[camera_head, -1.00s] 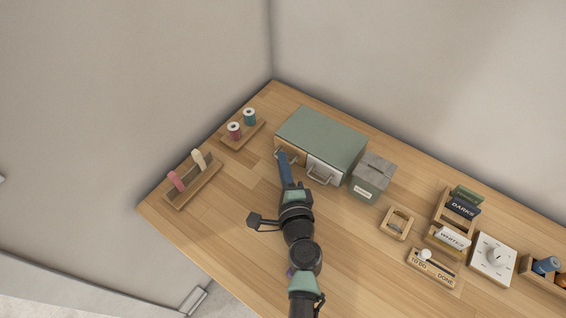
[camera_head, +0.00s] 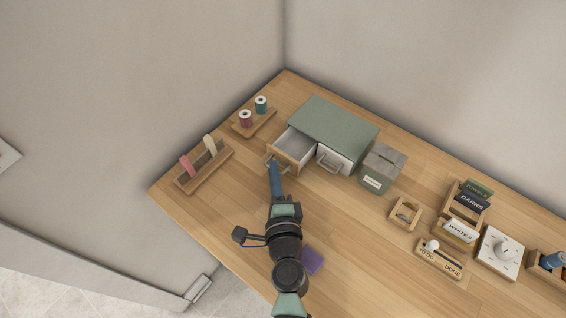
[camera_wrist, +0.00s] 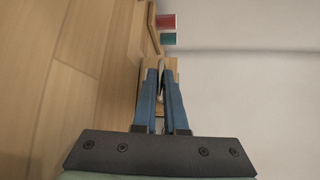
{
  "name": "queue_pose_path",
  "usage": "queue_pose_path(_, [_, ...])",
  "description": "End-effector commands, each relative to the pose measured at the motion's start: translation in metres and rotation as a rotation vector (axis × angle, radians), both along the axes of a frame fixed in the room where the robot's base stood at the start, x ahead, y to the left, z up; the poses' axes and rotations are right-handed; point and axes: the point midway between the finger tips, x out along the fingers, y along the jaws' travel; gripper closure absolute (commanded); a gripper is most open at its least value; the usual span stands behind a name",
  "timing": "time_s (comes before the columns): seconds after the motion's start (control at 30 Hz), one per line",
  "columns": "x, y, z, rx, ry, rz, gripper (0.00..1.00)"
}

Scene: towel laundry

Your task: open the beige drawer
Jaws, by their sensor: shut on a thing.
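The beige drawer (camera_head: 290,150) is the left one in the green cabinet (camera_head: 334,125). It stands pulled out, and its grey inside shows from above, with nothing visible in it. My gripper (camera_head: 272,163) is at its front, with the blue fingers shut on the drawer handle (camera_head: 279,166). In the wrist view the fingers (camera_wrist: 162,72) close around the handle, which is mostly hidden between them. The white drawer (camera_head: 335,158) to the right is closed.
A green box (camera_head: 382,169) stands right of the cabinet. Spools on a wooden tray (camera_head: 269,122) and a wooden rack (camera_head: 221,161) lie to the left. A purple cloth (camera_head: 312,260) lies beside my arm. The table in front of the cabinet is mostly clear.

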Motion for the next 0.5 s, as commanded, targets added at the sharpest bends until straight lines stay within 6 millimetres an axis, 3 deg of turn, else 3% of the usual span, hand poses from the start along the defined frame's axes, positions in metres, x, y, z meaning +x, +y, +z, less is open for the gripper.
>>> queue_pose_path(0.33, [-0.0019,0.0004,0.0002,0.0,-0.001,-0.002,1.0])
queue_pose_path(0.37, [-0.0019,0.0004,0.0002,0.0,-0.001,-0.002,0.87])
queue_pose_path(0.5, [-0.002,0.0006,0.0,0.0,0.0,-0.002,0.62])
